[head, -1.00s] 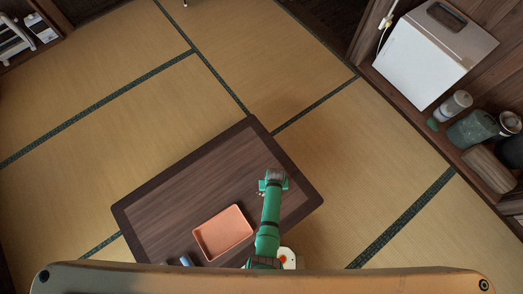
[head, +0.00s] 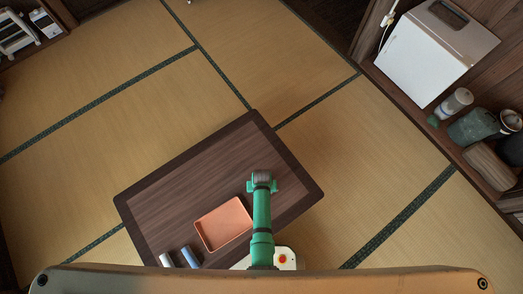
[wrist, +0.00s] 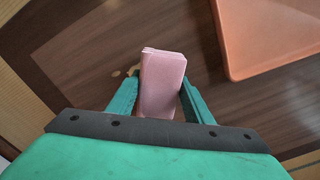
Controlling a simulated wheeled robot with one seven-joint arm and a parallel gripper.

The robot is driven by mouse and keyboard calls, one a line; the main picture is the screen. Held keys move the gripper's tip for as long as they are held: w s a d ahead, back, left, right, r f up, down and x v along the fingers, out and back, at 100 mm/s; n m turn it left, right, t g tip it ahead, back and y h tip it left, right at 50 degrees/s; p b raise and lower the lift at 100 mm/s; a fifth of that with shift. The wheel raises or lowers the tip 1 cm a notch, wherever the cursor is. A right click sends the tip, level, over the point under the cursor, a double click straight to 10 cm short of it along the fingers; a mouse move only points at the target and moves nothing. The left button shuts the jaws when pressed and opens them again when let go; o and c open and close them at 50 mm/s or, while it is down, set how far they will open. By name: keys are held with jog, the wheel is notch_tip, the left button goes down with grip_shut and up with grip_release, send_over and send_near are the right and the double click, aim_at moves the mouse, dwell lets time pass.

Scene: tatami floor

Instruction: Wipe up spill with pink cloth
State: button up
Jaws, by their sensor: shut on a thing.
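The pink cloth (wrist: 162,82) is a folded block in the wrist view. My gripper (wrist: 160,98) is shut on it, with one green finger on each side. A small pale tan spill (wrist: 133,70) shows on the dark wooden table (wrist: 100,40), just left of the cloth; the cloth may hide more of it. In the head view my gripper (head: 262,186) is over the right part of the table (head: 185,180), and the cloth and spill are hidden there. I cannot tell whether the cloth touches the table.
An orange tray (head: 224,224) lies on the table left of my arm; its edge also shows in the wrist view (wrist: 265,35). Two small cylinders, one pale (head: 166,260) and one blue (head: 190,257), stand near the table's front edge. The table's far left part is clear.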

jog(key=shift+w+d+r, duration=0.1)
jog(key=shift+r, duration=0.4)
jog(key=shift+w+r, duration=0.2)
jog(key=shift+r, duration=1.7)
jog(key=shift+s+a+r, duration=0.1)
jog(key=shift+a+r, duration=0.15)
jog(key=shift+r, duration=0.35)
jog(key=shift+s+d+r, duration=0.1)
jog(key=shift+d+r, duration=0.05)
jog(key=shift+d, duration=0.1)
